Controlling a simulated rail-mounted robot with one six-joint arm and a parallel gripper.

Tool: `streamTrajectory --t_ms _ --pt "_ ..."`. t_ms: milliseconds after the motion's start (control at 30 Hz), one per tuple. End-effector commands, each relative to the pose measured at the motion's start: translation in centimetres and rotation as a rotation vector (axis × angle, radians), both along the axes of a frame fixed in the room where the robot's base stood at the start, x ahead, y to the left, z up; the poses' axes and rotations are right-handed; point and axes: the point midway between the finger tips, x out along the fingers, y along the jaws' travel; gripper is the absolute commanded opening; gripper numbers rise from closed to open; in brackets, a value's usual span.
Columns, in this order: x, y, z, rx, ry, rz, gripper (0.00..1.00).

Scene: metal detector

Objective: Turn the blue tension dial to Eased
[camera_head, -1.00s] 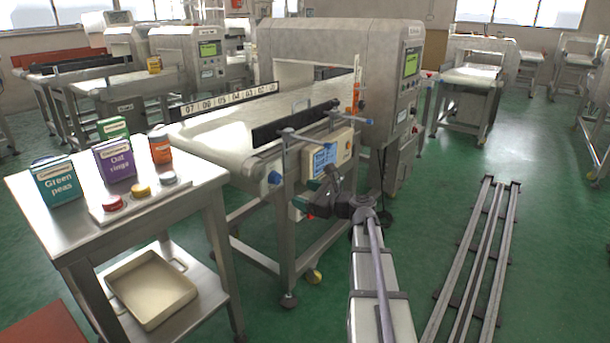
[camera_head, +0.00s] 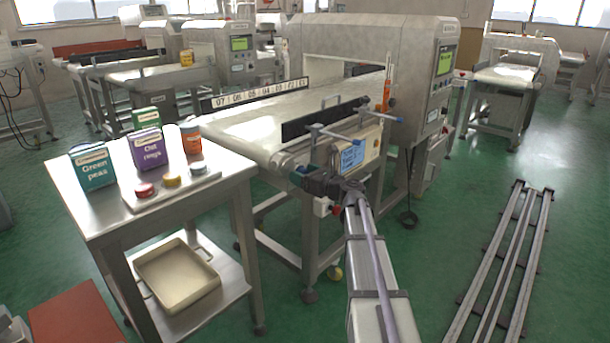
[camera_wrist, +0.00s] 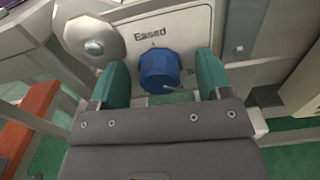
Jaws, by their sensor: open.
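The blue tension dial (camera_wrist: 159,70) shows in the wrist view, on a pale plate (camera_wrist: 185,32) marked "Eased" above it. A small white mark shows at the dial's lower right edge. My gripper (camera_wrist: 160,82) is open, with one teal finger on each side of the dial. Gaps show between the fingers and the dial; I cannot tell whether the fingertips reach past its face. In the head view my gripper (camera_head: 305,178) is at the near end of the conveyor machine (camera_head: 250,125), and the dial is hidden behind it.
A round metal roller end (camera_wrist: 93,47) is close by the left finger. Blue-and-grey guide clamps (camera_head: 345,135) sit above my gripper. Floor rails (camera_head: 505,260) lie at right.

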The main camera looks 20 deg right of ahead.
Motion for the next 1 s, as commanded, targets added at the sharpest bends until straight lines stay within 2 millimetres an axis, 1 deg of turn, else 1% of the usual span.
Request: streamTrajectory --t_ms 167,667,1000 --pt "-0.04 0.01 0.0 0.0 0.0 0.0 0.71" --pt "-0.06 0.0 0.0 0.0 0.0 0.0 0.23" --pt "-0.08 0.0 -0.01 -0.038 -0.016 0.001 0.23"
